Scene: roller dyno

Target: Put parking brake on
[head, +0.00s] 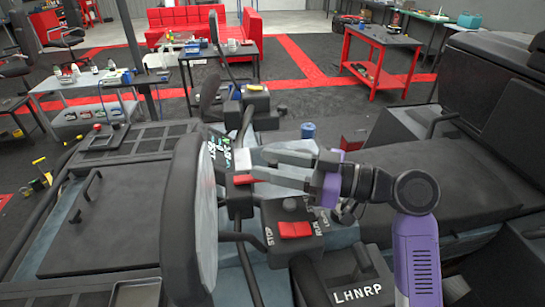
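My gripper (258,165) reaches left over the vehicle's console from the right. Its two grey fingers look spread apart, with nothing clearly held between them. A red part (243,179) on a dark upright piece is just left of the lower fingertip; I cannot tell whether they touch. Below it is a black switch box (290,251) with red rocker switches (294,229) and the words STOP and RUN. A selector housing marked LHNRP (358,293) sits at the bottom. No control is readably labelled as the parking brake, so I cannot tell which one it is.
The dark seat (465,185) lies right. Behind are a red-framed table (380,38), a grey worktable (90,82) and red sofas (190,18).

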